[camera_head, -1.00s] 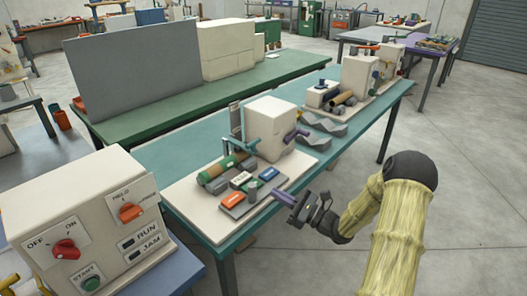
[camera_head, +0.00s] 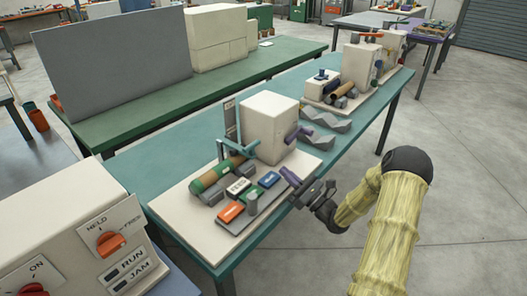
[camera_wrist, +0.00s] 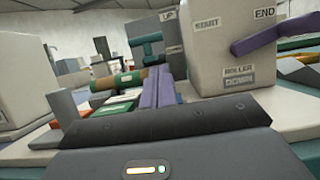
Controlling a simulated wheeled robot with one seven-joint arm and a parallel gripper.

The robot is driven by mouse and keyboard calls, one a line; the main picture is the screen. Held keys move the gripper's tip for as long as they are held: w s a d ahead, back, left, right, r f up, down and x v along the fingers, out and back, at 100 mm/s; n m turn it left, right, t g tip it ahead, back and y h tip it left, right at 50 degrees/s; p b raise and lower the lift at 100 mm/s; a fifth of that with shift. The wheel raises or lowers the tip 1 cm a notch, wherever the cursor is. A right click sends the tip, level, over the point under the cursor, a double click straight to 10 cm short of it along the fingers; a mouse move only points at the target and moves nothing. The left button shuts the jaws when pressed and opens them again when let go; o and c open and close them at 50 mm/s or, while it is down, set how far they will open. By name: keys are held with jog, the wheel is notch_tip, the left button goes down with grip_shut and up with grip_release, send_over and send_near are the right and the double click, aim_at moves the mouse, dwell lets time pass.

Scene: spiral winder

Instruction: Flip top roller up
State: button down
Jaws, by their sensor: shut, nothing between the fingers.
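The winder's cream box (camera_head: 270,128) stands on a white board. The wrist view shows it close (camera_wrist: 220,50), with labels START, END, UP and ROLLER DOWN. Left of the box, a teal bracket (camera_head: 240,151) stands over a green-and-brown roller (camera_head: 210,177) beside grey rollers. I cannot tell whether the bracket carries the top roller. A purple lever (camera_head: 299,132) on the box points towards END in the wrist view (camera_wrist: 268,36). My gripper (camera_head: 285,170), with purple fingers, is shut and empty, in front of the box near the board's edge. Its fingers also show in the wrist view (camera_wrist: 160,82).
Coloured blocks (camera_head: 230,211) and a grey post (camera_head: 252,203) sit on the board left of my gripper. A control box (camera_head: 60,240) is at lower left. Floor at right is clear.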

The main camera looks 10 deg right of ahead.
jog(key=x, duration=1)
jog(key=shift+p, duration=0.35)
jog(key=shift+r, duration=0.1)
